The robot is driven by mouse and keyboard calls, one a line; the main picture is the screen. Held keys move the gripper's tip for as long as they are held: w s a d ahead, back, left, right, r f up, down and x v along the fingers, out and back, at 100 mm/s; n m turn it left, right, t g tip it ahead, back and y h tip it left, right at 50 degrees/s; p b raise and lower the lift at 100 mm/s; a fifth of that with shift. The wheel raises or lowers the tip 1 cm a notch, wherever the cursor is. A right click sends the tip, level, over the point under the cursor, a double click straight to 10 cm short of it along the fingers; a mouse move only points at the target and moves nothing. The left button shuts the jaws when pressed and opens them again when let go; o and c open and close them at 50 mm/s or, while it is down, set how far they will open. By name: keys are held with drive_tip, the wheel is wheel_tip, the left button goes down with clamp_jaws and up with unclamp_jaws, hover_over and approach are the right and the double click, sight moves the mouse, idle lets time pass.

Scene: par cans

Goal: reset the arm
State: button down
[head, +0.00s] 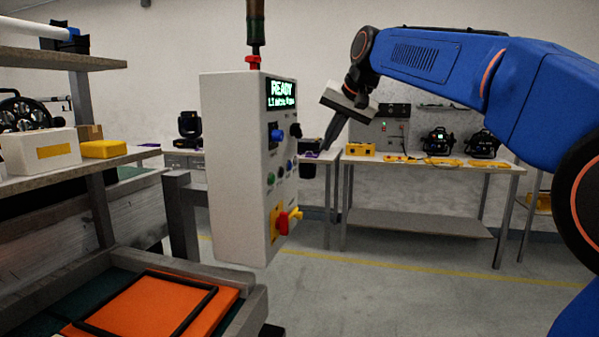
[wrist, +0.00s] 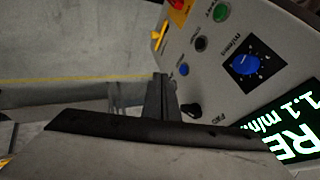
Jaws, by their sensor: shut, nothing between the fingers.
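My gripper (head: 332,136) hangs at the end of my blue arm, just right of the white control box in the head view, its fingers pointing down. In the wrist view my gripper (wrist: 160,82) shows as two dark fingers together, with nothing between them. The control box (head: 232,165) has a lit display (head: 281,95) reading READY, a dark knob (head: 295,131), several buttons and a red-and-yellow switch (head: 288,220). In the wrist view the panel (wrist: 212,75) fills the upper right, with a blue knob (wrist: 243,65). The fingers overlap its edge there; I cannot tell the gap.
A bench (head: 440,164) with yellow items and dark lamps stands behind at the right. A shelf (head: 60,178) with a white box (head: 40,152) is at the left. An orange panel (head: 150,305) lies lower left. The floor (head: 370,290) in the middle is clear.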

drive_tip(key=s+d+f+n+h, duration=0.1)
drive_tip(key=s+d+f, duration=0.4)
drive_tip(key=s+f, duration=0.7)
drive_tip(key=s+d+f+g+h, duration=0.1)
drive_tip(key=s+d+f, duration=0.4)
drive_tip(key=s+f, duration=0.7)
drive_tip(key=s+d+f+n+h, duration=0.1)
drive_tip(key=s+d+f, duration=0.4)
drive_tip(key=s+f, duration=0.8)
drive_tip(key=s, duration=0.2)
drive_tip(key=shift+s+d+n+h, duration=0.25)
drive_tip(key=shift+s+n+h, duration=0.05)
drive_tip(key=shift+s, duration=0.1)
